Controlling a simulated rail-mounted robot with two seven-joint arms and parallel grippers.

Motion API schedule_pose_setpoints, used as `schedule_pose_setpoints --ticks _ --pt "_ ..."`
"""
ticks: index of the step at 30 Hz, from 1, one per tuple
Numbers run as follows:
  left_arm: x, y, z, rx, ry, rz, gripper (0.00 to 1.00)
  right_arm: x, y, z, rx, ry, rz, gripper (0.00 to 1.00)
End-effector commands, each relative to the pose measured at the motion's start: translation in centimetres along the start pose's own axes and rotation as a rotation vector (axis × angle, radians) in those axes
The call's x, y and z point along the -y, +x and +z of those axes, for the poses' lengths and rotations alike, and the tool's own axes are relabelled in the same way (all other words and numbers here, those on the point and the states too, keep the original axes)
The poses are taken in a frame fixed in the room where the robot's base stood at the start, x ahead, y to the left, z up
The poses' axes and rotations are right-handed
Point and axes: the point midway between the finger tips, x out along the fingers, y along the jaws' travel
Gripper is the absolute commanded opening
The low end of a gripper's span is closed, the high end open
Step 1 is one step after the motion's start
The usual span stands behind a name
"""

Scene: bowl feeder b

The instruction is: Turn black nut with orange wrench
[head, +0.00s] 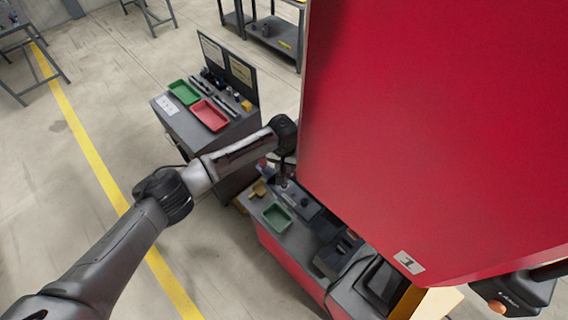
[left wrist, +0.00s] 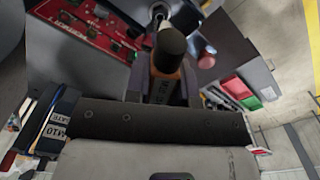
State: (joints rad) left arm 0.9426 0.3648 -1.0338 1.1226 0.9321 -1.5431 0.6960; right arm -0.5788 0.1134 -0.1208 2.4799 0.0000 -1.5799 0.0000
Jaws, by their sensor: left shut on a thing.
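My left gripper (head: 284,176) reaches in from the left over the grey top of the red-sided workstation. In the left wrist view its fingers (left wrist: 163,88) are shut on the orange wrench (left wrist: 166,73), of which an orange part with a dark label and a black round end show. The rest of the wrench is hidden by the fingers and its own end. A light metal ring or socket shows just beyond the black end; I cannot tell whether the wrench touches it. I cannot make out the black nut. My right gripper is not in view.
A large red panel (head: 430,130) stands close on the right of my left gripper. A green tray (head: 278,216) lies on the workstation. A second bench behind holds a red tray (head: 209,115) and another green tray (head: 184,92). Open floor lies left.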

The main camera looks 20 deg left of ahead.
Motion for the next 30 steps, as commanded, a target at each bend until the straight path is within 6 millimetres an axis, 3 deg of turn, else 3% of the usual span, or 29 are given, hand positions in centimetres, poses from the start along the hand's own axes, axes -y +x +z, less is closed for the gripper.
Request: schedule_pose_setpoints --ticks 15,30 --pt "0.0 0.0 0.0 -0.001 0.000 0.000 0.00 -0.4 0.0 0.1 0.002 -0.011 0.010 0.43" --pt "0.0 3.6 0.1 0.000 -0.001 0.000 0.00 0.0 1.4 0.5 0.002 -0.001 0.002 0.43"
